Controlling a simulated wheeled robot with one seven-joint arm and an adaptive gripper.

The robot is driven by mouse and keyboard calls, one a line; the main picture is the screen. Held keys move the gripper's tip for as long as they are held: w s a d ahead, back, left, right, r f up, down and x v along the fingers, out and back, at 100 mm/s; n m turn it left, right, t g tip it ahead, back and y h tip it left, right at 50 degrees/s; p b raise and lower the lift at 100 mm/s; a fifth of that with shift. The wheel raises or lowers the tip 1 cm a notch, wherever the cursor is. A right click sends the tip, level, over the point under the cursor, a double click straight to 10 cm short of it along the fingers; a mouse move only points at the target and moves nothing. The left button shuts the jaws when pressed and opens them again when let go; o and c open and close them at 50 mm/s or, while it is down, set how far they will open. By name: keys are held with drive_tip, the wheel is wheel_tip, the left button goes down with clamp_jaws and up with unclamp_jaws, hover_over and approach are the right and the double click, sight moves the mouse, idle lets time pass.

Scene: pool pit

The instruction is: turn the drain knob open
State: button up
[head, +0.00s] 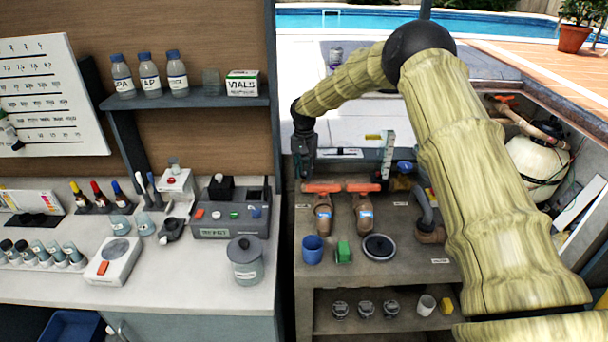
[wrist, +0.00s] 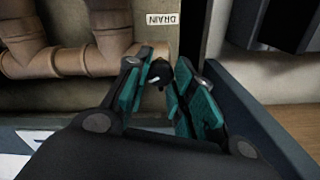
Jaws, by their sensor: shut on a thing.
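The drain knob (wrist: 159,71) is small, round and black, with a short white mark on its face. It sits between the teal finger pads of my gripper (wrist: 158,82) in the wrist view, and the gripper is shut on it. A white label reading DRAIN (wrist: 163,18) shows upside down just beyond the knob. In the head view my gripper (head: 303,172) points down at the left end of the pit bench, and the knob is hidden there.
Brown pipes (wrist: 85,50) run close left of the fingers. Orange handles (head: 341,187) top the pipes in the head view. A dark upright edge (wrist: 190,28) stands close right.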

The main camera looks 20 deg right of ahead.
drive_tip(key=n+b, duration=0.1)
drive_tip(key=n, duration=0.2)
drive_tip(key=shift+n, duration=0.4)
clamp_jaws()
drive_tip(key=n+b, duration=0.1)
drive_tip(key=n, duration=0.3)
drive_tip(key=shift+n, duration=0.3)
drive_tip(key=n, duration=0.3)
drive_tip(key=shift+b, duration=0.35)
drive_tip(key=shift+n, duration=2.1)
drive_tip(key=o, duration=1.1)
unclamp_jaws()
drive_tip(key=shift+d, duration=0.1)
drive_tip(key=shift+c, duration=0.2)
